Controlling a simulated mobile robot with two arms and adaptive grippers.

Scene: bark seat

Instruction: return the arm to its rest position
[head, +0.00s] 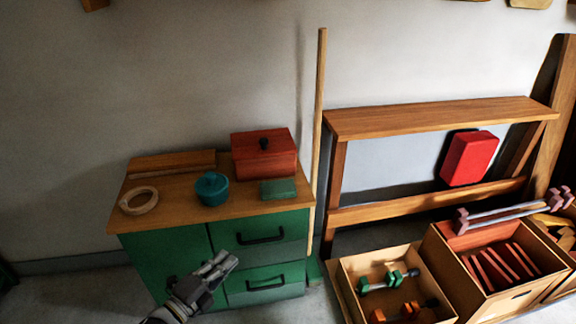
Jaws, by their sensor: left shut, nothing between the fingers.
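My left gripper (222,264) comes in from the lower left, in front of the green cabinet (180,250). Its fingers are together and hold nothing. In the picture it overlaps the cabinet front, near the drawer handles; I cannot tell whether it touches. My right gripper is not in the head view.
On the cabinet's wooden top stand a teal lidded pot (212,190), a red box (264,156), a green block (278,189) and a wooden ring (138,201). A tall pole (318,130) leans beside it. Crates of clamps (350,275) and red pieces (480,296) stand right.

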